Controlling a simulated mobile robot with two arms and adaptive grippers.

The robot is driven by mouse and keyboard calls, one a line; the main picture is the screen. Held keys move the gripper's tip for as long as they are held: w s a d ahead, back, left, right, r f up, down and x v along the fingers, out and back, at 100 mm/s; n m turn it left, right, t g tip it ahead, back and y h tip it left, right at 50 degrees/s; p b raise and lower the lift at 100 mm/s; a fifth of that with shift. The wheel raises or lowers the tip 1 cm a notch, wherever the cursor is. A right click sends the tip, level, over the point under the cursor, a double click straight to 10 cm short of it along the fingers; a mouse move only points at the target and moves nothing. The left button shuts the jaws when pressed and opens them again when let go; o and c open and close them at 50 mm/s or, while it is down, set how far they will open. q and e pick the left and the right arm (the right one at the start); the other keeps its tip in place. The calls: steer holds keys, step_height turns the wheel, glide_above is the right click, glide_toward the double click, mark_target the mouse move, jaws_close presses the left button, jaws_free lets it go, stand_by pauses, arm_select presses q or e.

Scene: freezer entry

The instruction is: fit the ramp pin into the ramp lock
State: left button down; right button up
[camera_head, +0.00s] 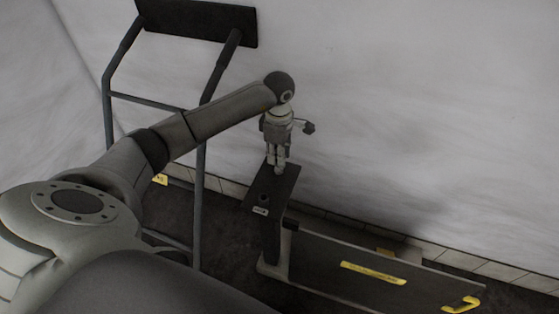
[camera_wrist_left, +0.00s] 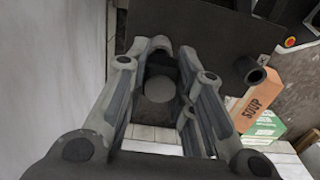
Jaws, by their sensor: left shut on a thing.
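My left gripper (camera_head: 279,168) points down at the far end of a small dark plate (camera_head: 286,184) on a post. In the left wrist view, my left gripper (camera_wrist_left: 168,62) is shut on a dark piece with a round grey end (camera_wrist_left: 160,90), which looks like the ramp pin. The fingers hide its sides and lower part. A short dark round collar with an opening, likely the ramp lock (camera_wrist_left: 256,75), is to the right of the fingers, apart from the pin. It shows as a small dark spot on the plate in the head view (camera_head: 263,198). My right gripper is out of view.
A long panel with a yellow strip (camera_head: 373,273) and yellow handle (camera_head: 463,304) extends right from the post. A metal frame with a dark board (camera_head: 197,20) stands behind my arm. A soup box (camera_wrist_left: 257,102) and green box (camera_wrist_left: 266,127) show in the wrist view. A pale wall is close behind.

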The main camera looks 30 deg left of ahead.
arm_select(q)
steer(key=shift+r, duration=0.8)
stand_by(1.1)
steer(key=shift+r+p, duration=1.95)
steer(key=shift+r, duration=0.85)
